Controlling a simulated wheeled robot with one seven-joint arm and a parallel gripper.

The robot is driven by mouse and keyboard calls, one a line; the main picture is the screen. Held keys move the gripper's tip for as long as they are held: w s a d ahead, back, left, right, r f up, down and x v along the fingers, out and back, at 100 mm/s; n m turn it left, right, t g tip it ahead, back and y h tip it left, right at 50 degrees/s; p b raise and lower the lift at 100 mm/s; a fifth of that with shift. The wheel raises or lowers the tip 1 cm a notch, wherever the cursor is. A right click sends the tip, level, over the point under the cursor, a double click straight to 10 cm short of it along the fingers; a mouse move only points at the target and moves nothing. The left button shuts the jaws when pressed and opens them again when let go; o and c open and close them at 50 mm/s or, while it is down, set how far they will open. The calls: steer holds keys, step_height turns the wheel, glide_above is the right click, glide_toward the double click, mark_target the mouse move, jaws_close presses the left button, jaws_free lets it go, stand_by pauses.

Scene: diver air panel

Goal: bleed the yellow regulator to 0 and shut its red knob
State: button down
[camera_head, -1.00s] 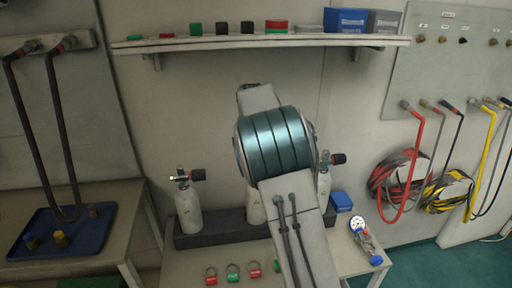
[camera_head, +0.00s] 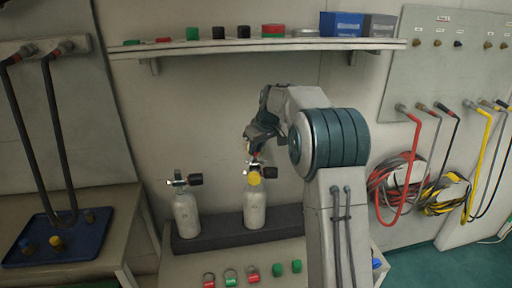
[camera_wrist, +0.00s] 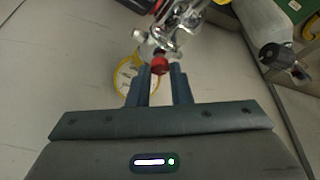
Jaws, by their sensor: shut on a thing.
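The red knob (camera_wrist: 159,66) is between my fingertips in the wrist view, below shiny metal fittings (camera_wrist: 175,28). My gripper (camera_wrist: 159,76) is shut on the red knob. In the head view my gripper (camera_head: 252,152) is just above the yellow regulator, and the knob there is mostly hidden by it.
Another white cylinder (camera_head: 186,214) with a black-ended valve stands to the left in the dark rack (camera_head: 214,243). A shelf (camera_head: 280,45) runs above. My arm hides the bench's right part.

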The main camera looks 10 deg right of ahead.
steer(key=shift+n, duration=0.5)
steer(key=c, duration=1.3)
jaws_free()
steer(key=shift+r, duration=0.1)
steer(key=v, duration=0.7)
steer(key=shift+d, duration=0.2)
steer(key=shift+r, duration=0.1)
